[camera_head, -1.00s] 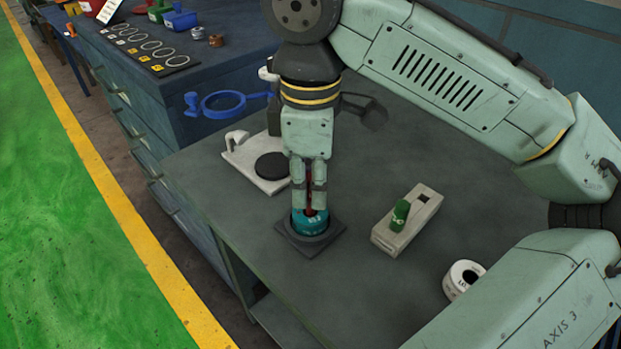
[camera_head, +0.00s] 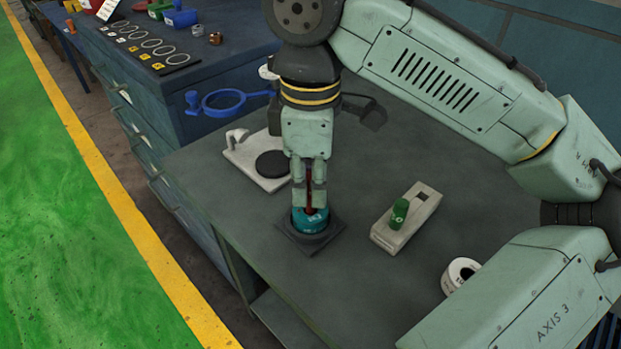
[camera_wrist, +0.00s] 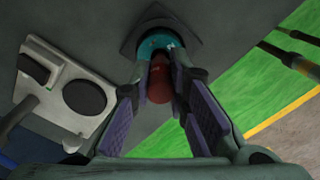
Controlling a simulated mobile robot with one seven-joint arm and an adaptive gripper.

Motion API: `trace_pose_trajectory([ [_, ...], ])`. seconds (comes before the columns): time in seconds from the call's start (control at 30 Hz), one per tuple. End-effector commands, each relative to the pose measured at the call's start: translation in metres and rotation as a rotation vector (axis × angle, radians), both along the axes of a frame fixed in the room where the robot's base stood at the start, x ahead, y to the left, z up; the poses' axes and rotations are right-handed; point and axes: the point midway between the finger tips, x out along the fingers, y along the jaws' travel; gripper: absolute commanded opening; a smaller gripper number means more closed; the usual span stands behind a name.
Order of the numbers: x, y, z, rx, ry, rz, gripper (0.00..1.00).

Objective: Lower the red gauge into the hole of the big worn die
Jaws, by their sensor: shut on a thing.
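My gripper (camera_head: 309,199) points straight down and is shut on the red gauge (camera_head: 309,210). In the wrist view the red gauge (camera_wrist: 159,84) stands between the fingertips, in front of the teal die. The teal die (camera_head: 302,226) sits in a dark square holder (camera_head: 329,238) near the front left edge of the table. It also shows in the wrist view (camera_wrist: 150,46). The gauge's lower end is over the middle of the die. The fingers and the gauge hide the hole, so I cannot tell how far in the gauge is.
A beige block (camera_head: 420,226) with a green gauge (camera_head: 399,213) upright in it stands to the right. A white stand with a black disc (camera_head: 272,164) is behind left. A blue ring holder (camera_head: 222,102) juts from the neighbouring bench.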

Motion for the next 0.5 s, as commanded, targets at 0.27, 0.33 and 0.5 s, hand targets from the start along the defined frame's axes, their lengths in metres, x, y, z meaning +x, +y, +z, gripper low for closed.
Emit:
trace_pose_trajectory([
  [0.27,0.0000,0.0000,-0.0009,0.000,0.000,0.000,0.00],
  [0.33,0.0001,0.0000,-0.0016,0.001,0.000,0.000,0.00],
  [0.5,0.0001,-0.0001,-0.0036,0.000,0.000,0.000,0.00],
])
